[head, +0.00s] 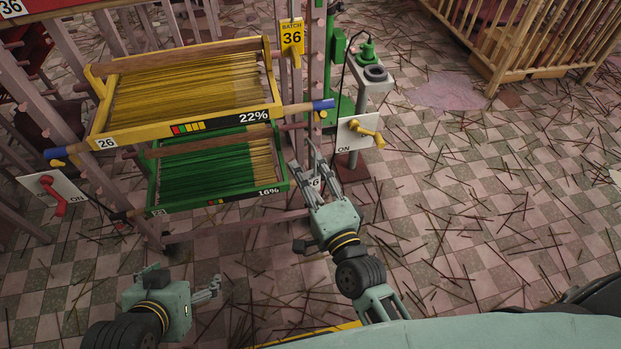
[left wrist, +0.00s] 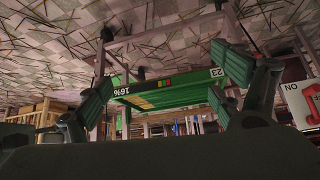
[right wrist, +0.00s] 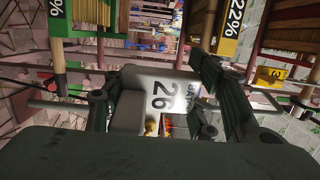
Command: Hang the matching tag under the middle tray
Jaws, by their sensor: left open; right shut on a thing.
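My right gripper (head: 314,160) is shut on a white tag (right wrist: 160,92) marked 26, just right of the green tray's front corner. In the head view the tag is mostly hidden by the fingers. The yellow tray (head: 180,124), labelled 26 and 22%, is the middle tray, above the held tag and to its left. The green tray (head: 222,197), labelled 23 and 16%, is below it. My left gripper (head: 213,289) is open and empty, low in front of the rack; the green tray also shows in the left wrist view (left wrist: 180,88).
A yellow tag (head: 291,37) marked BATCH 36 hangs from a peg at the rack's right post. A white panel with a yellow lever (head: 366,132) stands right of my right gripper; another with a red lever (head: 50,195) is at left. Sticks litter the tiled floor.

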